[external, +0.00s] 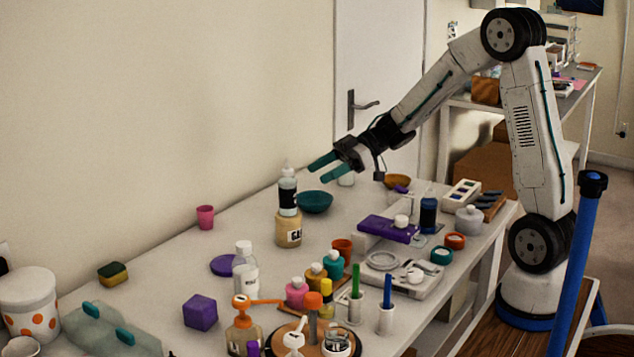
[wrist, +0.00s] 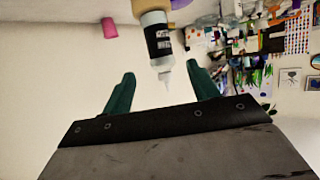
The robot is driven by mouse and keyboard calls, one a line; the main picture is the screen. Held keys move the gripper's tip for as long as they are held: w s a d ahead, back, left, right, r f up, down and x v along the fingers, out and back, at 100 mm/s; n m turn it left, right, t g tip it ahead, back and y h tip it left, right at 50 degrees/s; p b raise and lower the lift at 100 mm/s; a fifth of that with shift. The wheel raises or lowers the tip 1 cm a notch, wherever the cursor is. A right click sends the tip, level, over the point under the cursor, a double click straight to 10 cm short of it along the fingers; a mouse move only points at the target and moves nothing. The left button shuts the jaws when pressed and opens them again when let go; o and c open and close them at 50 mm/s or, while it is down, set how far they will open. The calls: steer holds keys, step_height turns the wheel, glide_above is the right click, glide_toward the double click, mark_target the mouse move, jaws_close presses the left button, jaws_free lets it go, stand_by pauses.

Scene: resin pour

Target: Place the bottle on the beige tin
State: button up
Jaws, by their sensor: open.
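The bottle (external: 288,192), white with a black label and a pale nozzle, stands upright on the beige tin (external: 289,230) near the back of the table. In the wrist view the bottle (wrist: 157,36) appears upside down, its nozzle pointing down between the two fingers, and a bit of the beige tin (wrist: 180,4) shows at the top edge. My gripper (external: 321,170) is open and empty, with teal fingers, just right of the bottle's top in the external view. In the wrist view the fingers (wrist: 161,71) are spread on either side of the nozzle, with gaps showing.
A teal bowl (external: 315,202) sits right of the tin, and an orange cup (external: 342,247) is nearby. A white bottle (external: 244,268) and a purple disc (external: 223,265) stand to the front left. The right side is crowded; clear table lies left toward the pink cup (external: 205,217).

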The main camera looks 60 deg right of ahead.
steer(key=w+d+r+m+t+h, duration=0.2)
steer(key=d+r+m+t+h, duration=0.15)
steer(key=r+h, duration=0.25)
steer(key=s+d+r+m+h, duration=0.4)
steer(key=s+d+m+h, duration=0.1)
steer(key=s+d+h, duration=0.3)
steer(key=s+a+f+m+g+y, duration=0.1)
steer(key=s+a+f+g, duration=0.1)
steer(key=s, duration=0.8)
steer(key=s+a+f+g+y, duration=0.1)
steer(key=s+a+g, duration=0.3)
steer(key=s, duration=0.6)
steer(key=s+a+f+m+g, duration=0.1)
steer(key=s+a+f+g, duration=0.2)
steer(key=s, duration=0.6)
steer(key=shift+s+f+m+g+y, duration=0.35)
steer(key=shift+s+g+y, duration=0.05)
steer(key=shift+g, duration=0.05)
